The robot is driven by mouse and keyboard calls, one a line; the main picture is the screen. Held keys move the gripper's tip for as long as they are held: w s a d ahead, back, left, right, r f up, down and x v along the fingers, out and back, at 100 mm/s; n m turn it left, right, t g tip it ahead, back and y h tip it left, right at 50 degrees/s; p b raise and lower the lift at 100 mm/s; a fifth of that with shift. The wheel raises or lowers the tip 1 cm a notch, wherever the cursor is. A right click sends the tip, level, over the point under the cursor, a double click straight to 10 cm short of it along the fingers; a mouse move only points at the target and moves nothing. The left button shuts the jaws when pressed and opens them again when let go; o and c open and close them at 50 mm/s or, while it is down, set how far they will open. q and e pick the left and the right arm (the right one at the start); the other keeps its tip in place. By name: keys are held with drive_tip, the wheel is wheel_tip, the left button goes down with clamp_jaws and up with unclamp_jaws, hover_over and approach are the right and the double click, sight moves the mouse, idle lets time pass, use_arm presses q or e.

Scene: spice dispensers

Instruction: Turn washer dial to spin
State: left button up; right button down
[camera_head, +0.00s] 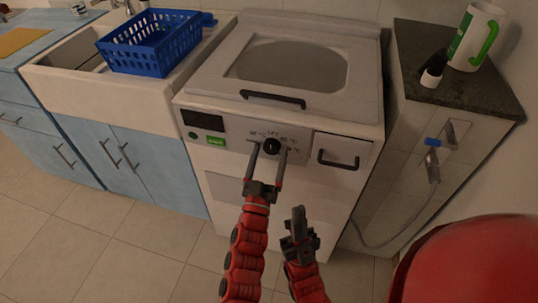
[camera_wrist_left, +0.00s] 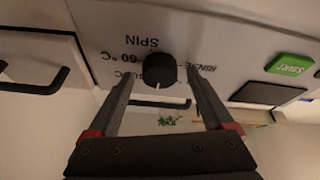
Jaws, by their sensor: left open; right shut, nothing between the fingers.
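The washer (camera_head: 262,187) is white, with a control panel on its upper front. Its black round dial (camera_head: 271,146) also shows in the left wrist view (camera_wrist_left: 159,70), where a short white mark sits at its lower edge. The upside-down SPIN label (camera_wrist_left: 140,43) is above the dial there, on the side away from the mark. My left gripper (camera_head: 269,152) is open, with one fingertip on either side of the dial; contact is not clear. My right gripper (camera_head: 298,212) is shut and empty, lower and to the right, in front of the washer.
A black drawer handle (camera_head: 338,161) is right of the dial, and a lid handle (camera_head: 272,99) is above it. A green START button (camera_head: 216,141) is to the left. A dark counter (camera_head: 455,84) with a hose tap (camera_head: 432,158) stands right. Floor at left is clear.

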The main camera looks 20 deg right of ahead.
use_arm(q)
clamp_jaws()
idle(0.3)
drive_tip(key=shift+m, duration=0.3)
